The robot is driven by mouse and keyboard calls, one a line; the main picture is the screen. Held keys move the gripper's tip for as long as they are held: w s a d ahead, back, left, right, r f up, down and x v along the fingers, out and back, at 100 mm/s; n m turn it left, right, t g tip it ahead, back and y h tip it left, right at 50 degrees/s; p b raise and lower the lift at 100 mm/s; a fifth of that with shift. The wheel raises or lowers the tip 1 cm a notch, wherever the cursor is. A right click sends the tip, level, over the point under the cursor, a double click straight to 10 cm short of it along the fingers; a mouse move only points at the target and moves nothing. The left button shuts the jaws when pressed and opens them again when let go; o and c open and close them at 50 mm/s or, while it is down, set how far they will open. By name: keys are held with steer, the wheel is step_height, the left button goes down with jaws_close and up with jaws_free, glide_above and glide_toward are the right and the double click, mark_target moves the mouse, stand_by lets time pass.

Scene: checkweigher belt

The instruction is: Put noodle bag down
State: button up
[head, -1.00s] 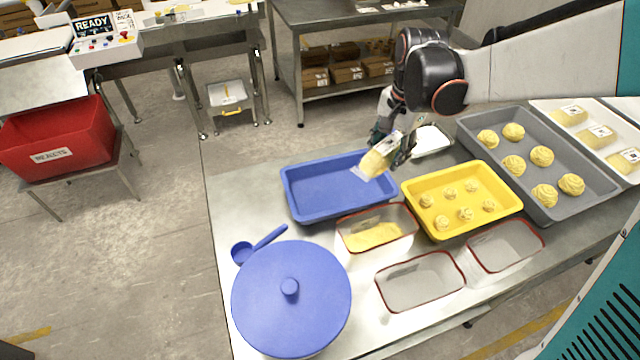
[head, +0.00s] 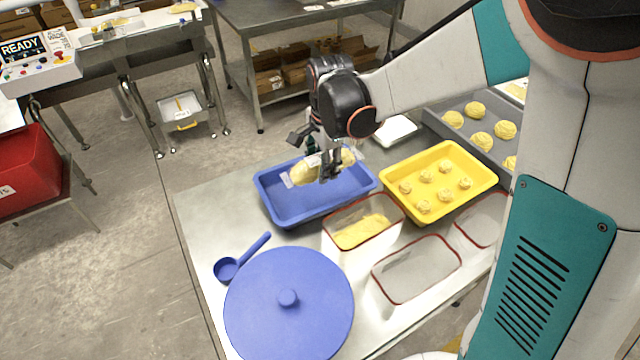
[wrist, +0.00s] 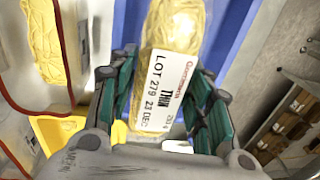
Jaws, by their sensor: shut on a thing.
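The noodle bag (head: 304,172), a clear bag of yellow noodles with a white printed label, is held by my gripper (head: 325,172) over the blue tray (head: 276,208) in the head view. In the wrist view the bag (wrist: 180,30) lies between the green-lined fingers of my gripper (wrist: 158,100), with its label facing the camera. My gripper is shut on it. The blue tray's wall also shows behind the bag in the wrist view (wrist: 232,25). I cannot tell whether the bag touches the tray floor.
A yellow tray (head: 440,208) with several small noodle nests stands right of the blue tray. Red-rimmed containers (head: 415,270) stand in front. A blue-lidded pot (head: 290,315) and a blue scoop (head: 228,268) are at the front left. A grey tray (head: 440,122) of nests lies behind.

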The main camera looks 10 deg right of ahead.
steer(key=shift+f+b, duration=1.1)
steer(key=shift+f, duration=2.8)
steer(key=shift+f+b, duration=0.4)
steer(key=shift+f, duration=0.1)
steer(key=shift+f, duration=0.15)
steer(key=o, duration=1)
steer(key=shift+c, duration=0.2)
